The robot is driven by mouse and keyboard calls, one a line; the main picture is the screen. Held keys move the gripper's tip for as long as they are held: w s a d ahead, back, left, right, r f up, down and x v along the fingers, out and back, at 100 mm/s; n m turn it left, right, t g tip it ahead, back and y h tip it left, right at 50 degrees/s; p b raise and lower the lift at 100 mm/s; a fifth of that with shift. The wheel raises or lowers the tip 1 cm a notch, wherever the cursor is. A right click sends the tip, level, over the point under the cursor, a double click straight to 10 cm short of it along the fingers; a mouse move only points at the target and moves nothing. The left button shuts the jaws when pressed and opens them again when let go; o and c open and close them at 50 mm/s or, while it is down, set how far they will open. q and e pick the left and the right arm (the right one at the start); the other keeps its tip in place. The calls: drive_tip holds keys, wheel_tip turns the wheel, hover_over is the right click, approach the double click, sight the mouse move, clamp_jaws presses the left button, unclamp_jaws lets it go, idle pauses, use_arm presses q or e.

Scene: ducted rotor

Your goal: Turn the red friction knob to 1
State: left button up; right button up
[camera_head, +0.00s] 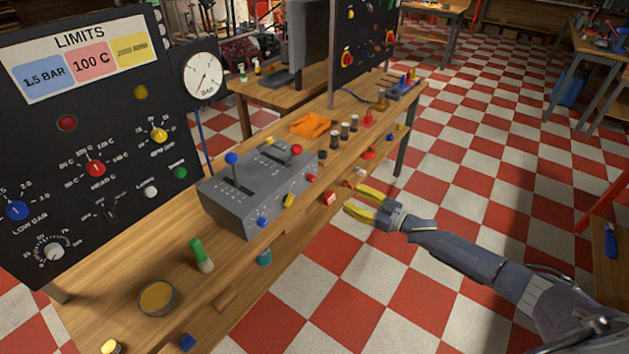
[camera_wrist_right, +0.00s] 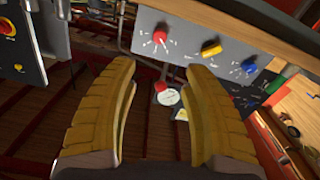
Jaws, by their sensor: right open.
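The red friction knob (camera_head: 311,178) sits on the front face of the grey lever box (camera_head: 226,206), at its right end. A yellow knob (camera_head: 288,200) and a blue knob (camera_head: 262,221) are on the same face. In the right wrist view the red knob (camera_wrist_right: 160,40) shows beyond the fingertips, with dial marks around it; its exact setting is too small to read. My right gripper (camera_head: 352,198) is open and empty, to the right of the box and apart from the knob. Its two yellow fingers also frame the right wrist view (camera_wrist_right: 160,67). My left gripper is not in view.
A small red-and-white item (camera_head: 329,198) lies near the bench's front edge, between gripper and box. A green-topped bottle (camera_head: 201,256) and a bowl (camera_head: 158,297) stand left. The dark LIMITS panel (camera_head: 95,130) stands behind. Open checkered floor lies right of the bench.

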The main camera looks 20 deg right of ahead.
sight(314, 179)
drive_tip(key=x, duration=1.5)
drive_tip(key=shift+w+a, duration=0.15)
drive_tip(key=shift+w, duration=0.1)
drive_tip(key=shift+c, duration=0.2)
clamp_jaws()
